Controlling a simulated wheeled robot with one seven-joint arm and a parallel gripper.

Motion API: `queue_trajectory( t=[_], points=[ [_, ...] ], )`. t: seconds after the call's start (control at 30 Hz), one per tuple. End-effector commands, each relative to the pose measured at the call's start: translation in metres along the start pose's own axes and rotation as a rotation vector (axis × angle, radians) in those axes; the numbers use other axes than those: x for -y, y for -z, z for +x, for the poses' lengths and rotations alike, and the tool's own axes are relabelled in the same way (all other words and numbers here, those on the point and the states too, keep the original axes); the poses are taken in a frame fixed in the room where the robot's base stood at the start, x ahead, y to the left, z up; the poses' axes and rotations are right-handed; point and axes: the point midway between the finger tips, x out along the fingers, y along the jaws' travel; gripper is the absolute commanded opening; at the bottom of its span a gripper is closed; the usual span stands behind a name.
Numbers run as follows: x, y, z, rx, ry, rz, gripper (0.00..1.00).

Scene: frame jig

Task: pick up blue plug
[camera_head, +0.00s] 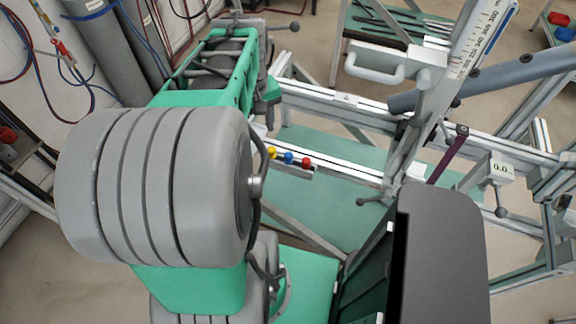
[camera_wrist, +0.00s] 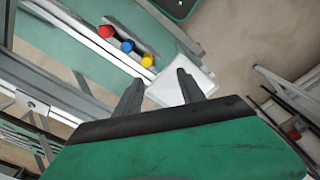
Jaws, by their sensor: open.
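The blue plug (camera_wrist: 127,46) sits between a red plug (camera_wrist: 106,31) and a yellow plug (camera_wrist: 147,61) on a narrow grey bar (camera_wrist: 117,41) in the wrist view. The same row shows in the head view, with the blue plug (camera_head: 288,158) in the middle, yellow (camera_head: 271,152) to the left and red (camera_head: 306,162) to the right. My gripper (camera_wrist: 157,82) is open, with nothing between its fingers. In the wrist view the plugs lie beyond the left fingertip, apart from it. In the head view my arm hides the fingers.
Aluminium frame rails (camera_head: 345,103) run behind the plugs, over a green board (camera_head: 330,185). A white slanted post with a scale (camera_head: 483,40) and a grey tube (camera_head: 490,82) stand to the right. A white block (camera_wrist: 182,82) lies beyond my fingers in the wrist view.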

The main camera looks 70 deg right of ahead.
Motion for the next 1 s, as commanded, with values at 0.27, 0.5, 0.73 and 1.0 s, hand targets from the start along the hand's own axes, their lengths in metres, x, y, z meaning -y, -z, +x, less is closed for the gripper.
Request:
queue_trajectory(
  t=[0.27, 0.5, 0.73, 1.0],
  points=[
    [-0.065, -0.043, 0.036, 0.058, 0.03, 0.135, 0.47],
    [-0.061, -0.046, 0.068, 0.06, 0.031, 0.135, 0.47],
    [-0.059, -0.048, 0.103, 0.056, 0.029, 0.136, 0.47],
    [-0.059, -0.048, 0.105, 0.055, 0.028, 0.136, 0.42]
  ],
)
